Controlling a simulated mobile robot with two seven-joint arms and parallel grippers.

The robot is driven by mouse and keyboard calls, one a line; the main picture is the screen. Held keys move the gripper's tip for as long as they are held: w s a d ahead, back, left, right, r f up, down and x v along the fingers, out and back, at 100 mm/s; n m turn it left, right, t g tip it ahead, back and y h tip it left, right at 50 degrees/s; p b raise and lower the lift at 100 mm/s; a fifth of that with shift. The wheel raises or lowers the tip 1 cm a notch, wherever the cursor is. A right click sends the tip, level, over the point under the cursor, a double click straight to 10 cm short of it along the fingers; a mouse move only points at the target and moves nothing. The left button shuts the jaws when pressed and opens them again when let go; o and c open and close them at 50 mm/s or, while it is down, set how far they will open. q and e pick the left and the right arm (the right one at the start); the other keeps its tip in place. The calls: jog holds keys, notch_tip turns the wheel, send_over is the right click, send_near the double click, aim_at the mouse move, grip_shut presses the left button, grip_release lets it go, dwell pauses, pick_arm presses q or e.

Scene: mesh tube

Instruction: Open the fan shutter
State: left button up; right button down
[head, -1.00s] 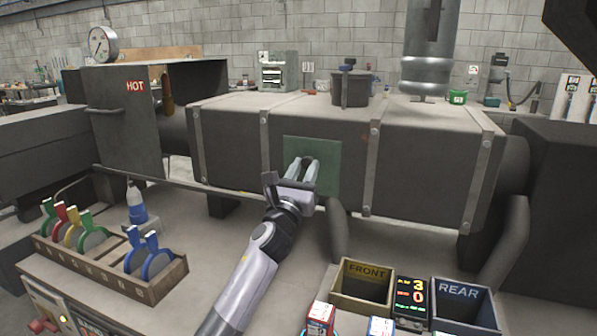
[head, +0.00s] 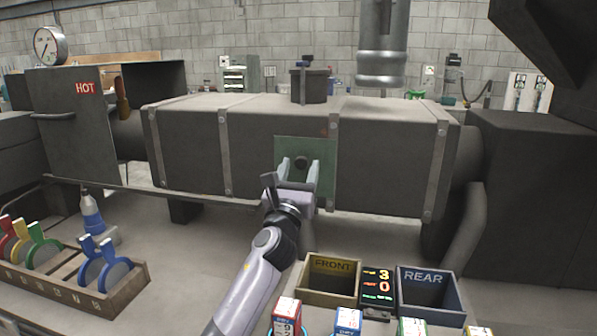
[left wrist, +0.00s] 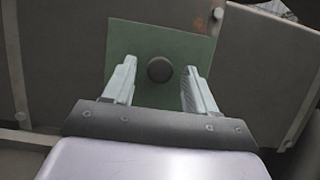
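The fan shutter looks to be the green square plate (head: 321,150) on the front of the grey duct, with a dark round knob (head: 301,162) at its middle. In the left wrist view the plate (left wrist: 160,38) and knob (left wrist: 159,69) show clearly. My left gripper (head: 299,165) is in front of the plate. Its fingers (left wrist: 159,82) are spread, one on each side of the knob, with visible gaps between them and it. I cannot tell how far the tips are from the plate. My right gripper is not in view.
The long grey duct (head: 190,150) spans the middle. A HOT-marked door panel (head: 70,125) stands at left. A rack of coloured clips (head: 110,300) is at lower left, near a bottle (head: 93,215). FRONT (head: 328,295) and REAR (head: 432,300) bins are at lower right.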

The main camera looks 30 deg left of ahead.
pick_arm(q)
jog(key=shift+s+f, duration=0.1)
jog(key=shift+s, duration=0.1)
jog(key=s+d+p, duration=0.1)
jog(key=s+d, duration=0.2)
jog(key=s, duration=0.9)
jog(key=shift+s+p, duration=0.2)
jog(key=shift+p, duration=0.1)
jog(key=shift+f, duration=0.15)
